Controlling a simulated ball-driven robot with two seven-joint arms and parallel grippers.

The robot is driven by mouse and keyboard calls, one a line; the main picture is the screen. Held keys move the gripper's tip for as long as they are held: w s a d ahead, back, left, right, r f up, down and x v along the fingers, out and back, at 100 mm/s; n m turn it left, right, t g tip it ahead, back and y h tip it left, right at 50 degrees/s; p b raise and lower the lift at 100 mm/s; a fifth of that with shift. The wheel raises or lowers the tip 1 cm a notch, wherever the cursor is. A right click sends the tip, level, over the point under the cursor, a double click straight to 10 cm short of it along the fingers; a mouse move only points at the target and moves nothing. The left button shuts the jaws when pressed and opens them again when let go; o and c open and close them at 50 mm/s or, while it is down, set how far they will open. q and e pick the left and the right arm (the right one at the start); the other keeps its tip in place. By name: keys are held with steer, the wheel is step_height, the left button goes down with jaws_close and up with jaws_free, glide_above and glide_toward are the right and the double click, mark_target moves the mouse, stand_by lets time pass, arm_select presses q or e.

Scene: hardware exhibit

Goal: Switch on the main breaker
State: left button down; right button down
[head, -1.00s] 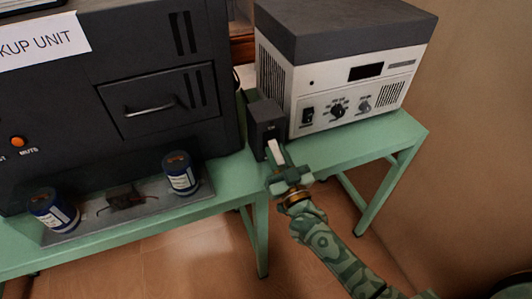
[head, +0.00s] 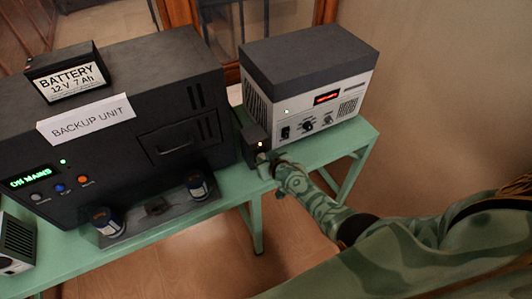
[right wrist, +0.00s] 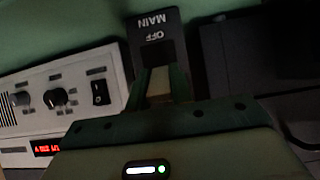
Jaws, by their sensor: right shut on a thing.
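The main breaker is a dark upright box (head: 252,136) on the green bench, between the backup unit and the white power supply. A small lamp glows on it. In the right wrist view its face (right wrist: 152,22) shows MAIN and OFF upside down. My right gripper (head: 264,168) is at the breaker's front. It is shut on the pale breaker lever (right wrist: 158,84), which shows between its fingers in the right wrist view (right wrist: 160,80). The fingers hide part of the lever. My left gripper is not in view.
The backup unit (head: 110,130) has a lit green ON MAINS display and a battery (head: 68,72) on top. The power supply (head: 318,108) has a lit red display. Two blue cans (head: 107,222) stand on a plate in front. A grey device (head: 15,240) sits at far left.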

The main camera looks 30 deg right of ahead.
steer(key=shift+r+g+p, duration=0.2)
steer(key=shift+g+p, duration=0.3)
steer(key=shift+p, duration=0.2)
steer(key=c, duration=1.2)
jaws_free()
steer(key=shift+w, duration=0.1)
steer(key=shift+c, duration=0.2)
steer(key=shift+s+r+p, duration=0.3)
steer(key=shift+r+p, duration=0.05)
steer(key=shift+p, duration=0.1)
steer(key=p+v, duration=0.7)
steer(key=v, duration=0.8)
steer(key=shift+s, duration=0.2)
